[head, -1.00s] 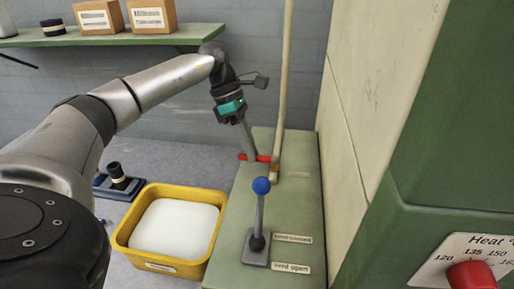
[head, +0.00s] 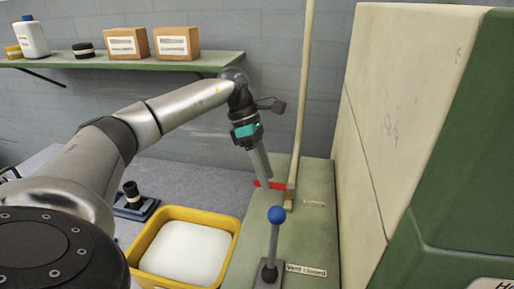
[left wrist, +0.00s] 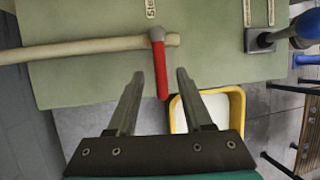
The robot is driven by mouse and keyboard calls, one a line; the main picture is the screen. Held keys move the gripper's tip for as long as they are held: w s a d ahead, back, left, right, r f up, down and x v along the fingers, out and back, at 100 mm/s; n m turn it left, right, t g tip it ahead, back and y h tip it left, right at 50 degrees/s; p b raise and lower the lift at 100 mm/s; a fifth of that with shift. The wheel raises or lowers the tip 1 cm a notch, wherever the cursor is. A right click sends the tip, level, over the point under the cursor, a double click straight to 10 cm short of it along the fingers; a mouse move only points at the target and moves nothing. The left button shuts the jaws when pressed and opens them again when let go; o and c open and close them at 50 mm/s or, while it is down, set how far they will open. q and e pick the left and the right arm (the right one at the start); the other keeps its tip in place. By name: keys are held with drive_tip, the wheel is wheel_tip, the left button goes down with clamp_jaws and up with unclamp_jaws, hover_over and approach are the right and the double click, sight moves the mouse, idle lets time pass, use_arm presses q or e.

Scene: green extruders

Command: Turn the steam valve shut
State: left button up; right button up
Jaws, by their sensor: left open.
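The steam valve's red lever (head: 278,186) sits on the pale pipe (head: 302,110), low down near the green machine top. In the left wrist view the red lever (left wrist: 160,72) points crosswise to the pipe (left wrist: 85,48). My left gripper (head: 265,183) reaches down at the lever and hides part of it in the head view. In the left wrist view my left gripper (left wrist: 160,75) is open, with one finger on each side of the lever's free end and gaps visible. I cannot tell whether any finger touches. My right gripper is not in view.
A blue-knobbed vent lever (head: 276,215) stands on the machine top (head: 318,225), nearer the camera. A yellow tub (head: 233,232) with white contents stands at left. A large cream and green cabinet (head: 400,120) blocks the right. A shelf (head: 130,62) holds boxes and a bottle.

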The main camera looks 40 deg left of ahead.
use_arm(q)
drive_tip(key=p+v, duration=0.2)
drive_tip(key=v, duration=1.2)
drive_tip(key=shift+r, duration=0.25)
drive_tip(key=shift+a, duration=0.15)
